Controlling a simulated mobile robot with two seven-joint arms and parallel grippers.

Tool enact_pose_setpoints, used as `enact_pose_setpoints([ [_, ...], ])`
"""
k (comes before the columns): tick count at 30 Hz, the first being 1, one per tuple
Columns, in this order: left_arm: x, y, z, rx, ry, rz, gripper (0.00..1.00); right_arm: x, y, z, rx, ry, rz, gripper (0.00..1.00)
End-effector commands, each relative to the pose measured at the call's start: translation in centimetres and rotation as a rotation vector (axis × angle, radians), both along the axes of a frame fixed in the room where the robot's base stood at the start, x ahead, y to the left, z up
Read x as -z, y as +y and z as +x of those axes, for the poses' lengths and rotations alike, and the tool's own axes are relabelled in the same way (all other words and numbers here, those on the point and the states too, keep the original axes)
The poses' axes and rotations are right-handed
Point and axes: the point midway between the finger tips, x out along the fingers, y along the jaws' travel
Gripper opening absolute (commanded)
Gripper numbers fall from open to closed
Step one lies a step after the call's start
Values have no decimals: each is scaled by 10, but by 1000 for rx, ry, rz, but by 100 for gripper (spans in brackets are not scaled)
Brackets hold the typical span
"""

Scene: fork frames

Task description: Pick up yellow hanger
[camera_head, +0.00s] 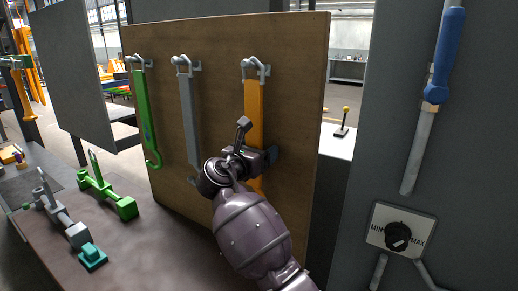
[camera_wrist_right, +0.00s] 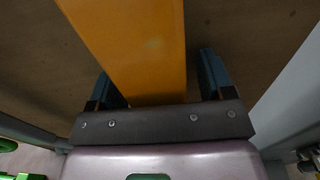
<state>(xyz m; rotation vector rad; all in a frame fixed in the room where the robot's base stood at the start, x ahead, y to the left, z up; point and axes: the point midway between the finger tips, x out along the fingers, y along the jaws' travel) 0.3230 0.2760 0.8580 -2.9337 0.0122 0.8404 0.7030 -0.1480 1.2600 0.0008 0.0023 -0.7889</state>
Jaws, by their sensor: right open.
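The yellow hanger (camera_head: 254,105), orange-yellow in colour, hangs from a metal hook at the right of the brown board, and its lower part is mostly hidden behind my right gripper. My right gripper (camera_head: 258,150) is at the hanger's middle. In the right wrist view the yellow hanger (camera_wrist_right: 140,45) runs between the two dark fingers of my right gripper (camera_wrist_right: 158,80). The fingers are open, with a gap on each side of the hanger. My left gripper does not show in either view.
A green hanger (camera_head: 142,110) and a grey hanger (camera_head: 188,115) hang to the left on the brown board (camera_head: 220,60). Green and grey tools lie on the dark table (camera_head: 150,230). A grey panel with a dial (camera_head: 398,237) stands at the right.

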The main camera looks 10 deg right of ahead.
Motion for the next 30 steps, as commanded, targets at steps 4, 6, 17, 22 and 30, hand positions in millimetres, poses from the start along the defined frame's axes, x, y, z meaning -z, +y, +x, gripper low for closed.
enact_pose_setpoints([
  [4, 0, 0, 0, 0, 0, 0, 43, -1, 0, 0, 0, 0, 0, 74],
  [6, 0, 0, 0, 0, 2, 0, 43, -1, 0, 0, 0, 0, 0, 73],
  [17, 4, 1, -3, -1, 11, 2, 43, 0, 0, 0, 0, 0, 0, 18],
  [22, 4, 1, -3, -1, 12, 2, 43, -2, 0, 0, -1, -4, -1, 2],
  [30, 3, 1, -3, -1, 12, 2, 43, -4, -1, 1, -1, -3, -1, 2],
])
